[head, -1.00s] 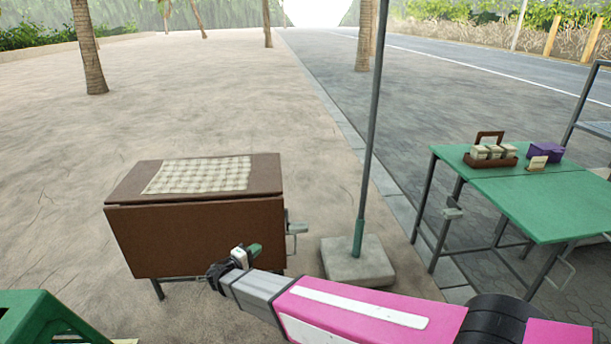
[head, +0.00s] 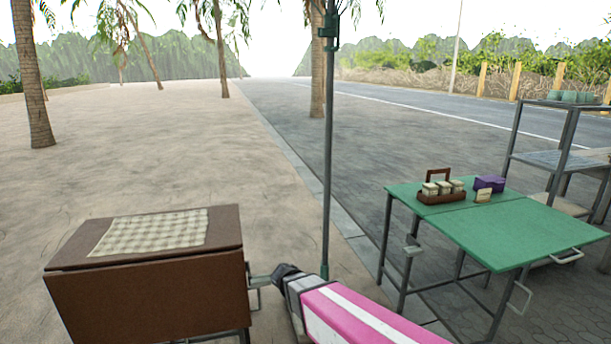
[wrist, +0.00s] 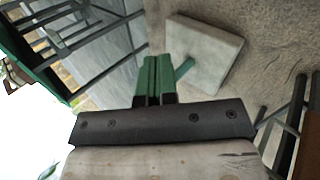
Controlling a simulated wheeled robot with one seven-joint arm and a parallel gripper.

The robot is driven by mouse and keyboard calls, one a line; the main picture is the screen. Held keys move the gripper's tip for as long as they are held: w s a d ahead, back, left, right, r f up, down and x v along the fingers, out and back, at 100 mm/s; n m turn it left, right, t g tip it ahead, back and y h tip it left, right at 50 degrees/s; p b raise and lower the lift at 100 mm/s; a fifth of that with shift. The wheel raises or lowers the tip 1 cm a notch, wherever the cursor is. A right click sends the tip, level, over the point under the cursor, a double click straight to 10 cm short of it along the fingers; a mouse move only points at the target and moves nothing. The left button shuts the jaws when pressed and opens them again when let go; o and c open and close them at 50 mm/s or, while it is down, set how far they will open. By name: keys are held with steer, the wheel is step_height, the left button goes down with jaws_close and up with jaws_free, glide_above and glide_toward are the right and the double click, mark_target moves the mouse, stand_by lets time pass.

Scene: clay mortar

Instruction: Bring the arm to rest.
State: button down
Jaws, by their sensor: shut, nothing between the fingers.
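My arm, with its pink and white link, reaches up from the bottom of the head view, right of the brown cabinet. The gripper's fingers are hidden there. In the wrist view my gripper (wrist: 154,75) shows two green fingers side by side, shut with nothing between them. Beyond the fingertips are paving and the pale base block (wrist: 205,50) of the pole.
The brown cabinet (head: 150,300) with a checked cloth (head: 150,232) stands at left. A grey pole (head: 328,150) rises just beyond my arm. A green table (head: 530,235) holds a caddy of jars (head: 440,192) and a purple box (head: 489,183). A metal shelf (head: 560,160) stands at far right.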

steer(key=s+d+r+m+g+y, duration=0.1)
steer(key=s+d+r+m+y, duration=0.1)
steer(key=d, duration=0.5)
steer(key=s+d+r+m+g+y, duration=0.1)
steer(key=s+d+r+m+y, duration=0.2)
steer(key=d, duration=0.5)
steer(key=s+y, duration=0.1)
steer(key=y, duration=0.1)
steer(key=shift+d+y, duration=0.3)
steer(key=shift+y, duration=0.1)
